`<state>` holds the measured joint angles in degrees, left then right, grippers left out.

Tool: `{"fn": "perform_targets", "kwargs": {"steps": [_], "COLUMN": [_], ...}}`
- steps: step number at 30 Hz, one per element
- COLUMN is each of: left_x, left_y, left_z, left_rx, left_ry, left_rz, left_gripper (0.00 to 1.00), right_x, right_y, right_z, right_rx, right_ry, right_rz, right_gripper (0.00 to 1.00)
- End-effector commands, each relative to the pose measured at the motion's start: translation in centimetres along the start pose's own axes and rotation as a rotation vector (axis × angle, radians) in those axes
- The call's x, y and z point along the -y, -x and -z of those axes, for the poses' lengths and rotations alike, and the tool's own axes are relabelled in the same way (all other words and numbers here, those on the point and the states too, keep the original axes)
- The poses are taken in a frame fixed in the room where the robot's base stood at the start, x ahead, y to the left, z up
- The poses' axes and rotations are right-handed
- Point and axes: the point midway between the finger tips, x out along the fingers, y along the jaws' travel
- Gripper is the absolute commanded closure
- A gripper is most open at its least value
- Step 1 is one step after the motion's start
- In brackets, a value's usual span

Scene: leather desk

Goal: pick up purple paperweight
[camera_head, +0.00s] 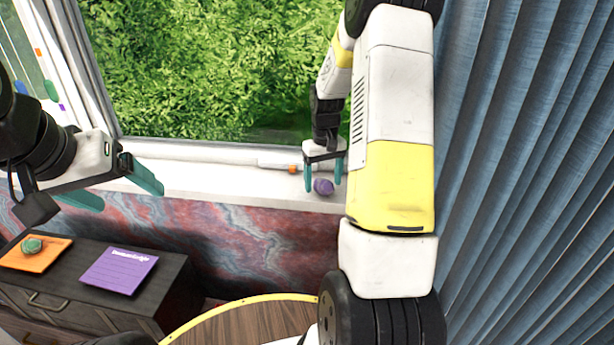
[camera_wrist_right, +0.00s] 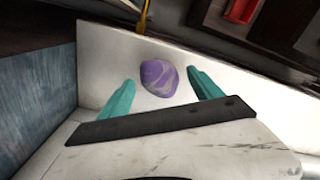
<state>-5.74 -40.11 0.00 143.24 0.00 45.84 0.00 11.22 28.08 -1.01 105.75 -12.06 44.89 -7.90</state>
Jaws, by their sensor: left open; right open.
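The purple paperweight (camera_head: 324,187) is a small rounded stone on the white window sill in the head view. In the right wrist view the purple paperweight (camera_wrist_right: 159,78) shows pale veins and lies between and just beyond the teal fingertips. My right gripper (camera_head: 323,188) is open, pointing down at the sill, with a finger on either side of the paperweight; contact cannot be told. In the right wrist view my right gripper (camera_wrist_right: 160,88) is open and empty. My left gripper (camera_head: 132,193) is open and empty at the left, above the dark cabinet.
The white sill (camera_head: 230,181) runs below the window, with an orange-marked white object (camera_head: 280,167) beside my right gripper. A dark cabinet (camera_head: 171,280) holds an orange sheet (camera_head: 50,259) with a green stone (camera_head: 32,245) and a purple sheet (camera_head: 120,270). Blue curtains (camera_head: 530,170) hang at right.

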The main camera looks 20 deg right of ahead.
Motion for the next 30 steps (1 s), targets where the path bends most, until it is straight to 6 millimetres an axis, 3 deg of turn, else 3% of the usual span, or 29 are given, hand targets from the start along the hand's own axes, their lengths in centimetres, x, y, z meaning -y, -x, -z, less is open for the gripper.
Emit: {"fn": "perform_targets", "kwargs": {"steps": [8, 20, 30], "left_x": [0.00, 0.00, 0.00], "left_y": [0.00, 0.00, 0.00], "left_z": [0.00, 0.00, 0.00], "left_rx": [0.000, 0.000, 0.000], "left_ry": [0.000, 0.000, 0.000], "left_rz": [0.000, 0.000, 0.000], "left_gripper": [0.19, 0.19, 0.19], "right_x": [-0.01, 0.00, -0.01], "right_y": [-0.56, -0.51, -0.12], "right_z": [0.01, 0.03, 0.08], "right_rx": [-0.001, -0.001, -0.004], "right_ry": [0.000, 0.000, 0.000], "right_rz": [0.000, 0.000, -0.001], "right_gripper": [0.25, 1.00, 1.00]}}
